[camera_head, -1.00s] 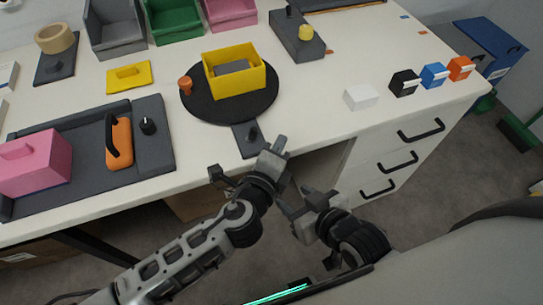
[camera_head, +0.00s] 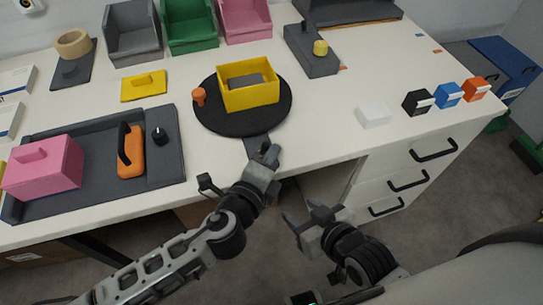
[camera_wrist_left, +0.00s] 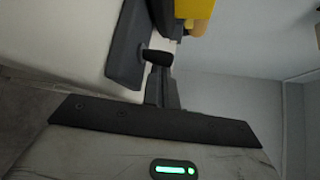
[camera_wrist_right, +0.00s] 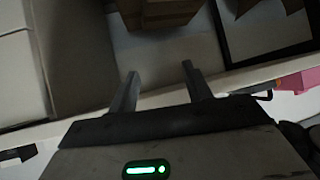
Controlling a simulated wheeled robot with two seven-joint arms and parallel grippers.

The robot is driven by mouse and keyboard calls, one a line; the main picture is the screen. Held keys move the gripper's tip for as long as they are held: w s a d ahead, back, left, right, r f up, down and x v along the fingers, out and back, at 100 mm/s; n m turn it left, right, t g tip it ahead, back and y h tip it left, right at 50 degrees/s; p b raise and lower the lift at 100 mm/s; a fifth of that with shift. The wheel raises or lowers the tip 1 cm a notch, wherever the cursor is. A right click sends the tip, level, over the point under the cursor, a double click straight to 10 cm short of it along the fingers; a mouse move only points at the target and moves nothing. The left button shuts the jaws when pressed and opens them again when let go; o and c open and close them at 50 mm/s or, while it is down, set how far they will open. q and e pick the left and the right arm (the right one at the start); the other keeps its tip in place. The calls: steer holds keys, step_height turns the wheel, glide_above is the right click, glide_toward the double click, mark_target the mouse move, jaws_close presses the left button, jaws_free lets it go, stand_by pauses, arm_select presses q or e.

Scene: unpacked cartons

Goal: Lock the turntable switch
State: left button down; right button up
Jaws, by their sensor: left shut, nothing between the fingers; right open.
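The black turntable disc (camera_head: 210,112) lies on the white table and carries a yellow bin (camera_head: 262,97) and an orange knob (camera_head: 198,95). The dark switch base (camera_head: 252,143) sticks out from its front edge, partly hidden by my left gripper (camera_head: 267,154). In the left wrist view, the switch's black knob (camera_wrist_left: 157,56) stands on the base (camera_wrist_left: 124,45), right at the tips of my shut, empty left gripper (camera_wrist_left: 160,75); contact is unclear. My right gripper (camera_head: 303,213) is open and empty, below the table's front edge; it also shows in the right wrist view (camera_wrist_right: 160,82).
A grey tray (camera_head: 85,195) with a pink box (camera_head: 45,168) and an orange-handled item (camera_head: 130,150) lies left. A white block (camera_head: 374,115) and black, blue and orange blocks (camera_head: 417,102) sit right, above drawers (camera_head: 410,178). Bins stand at the back.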

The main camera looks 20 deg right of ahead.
arm_select(q)
steer(key=shift+f, duration=0.1)
steer(key=shift+a+n+h+b, duration=0.1)
steer(key=shift+n+h+b, duration=0.2)
steer(key=shift+b, duration=0.45)
steer(key=shift+t, duration=0.3)
arm_select(e)
steer(key=shift+w+a+f, duration=0.15)
steer(key=shift+a+f, duration=0.05)
steer(key=shift+f, duration=0.1)
arm_select(q)
steer(key=shift+b, duration=0.45)
arm_select(e)
steer(key=shift+f+m, duration=0.1)
steer(key=shift+m, duration=0.2)
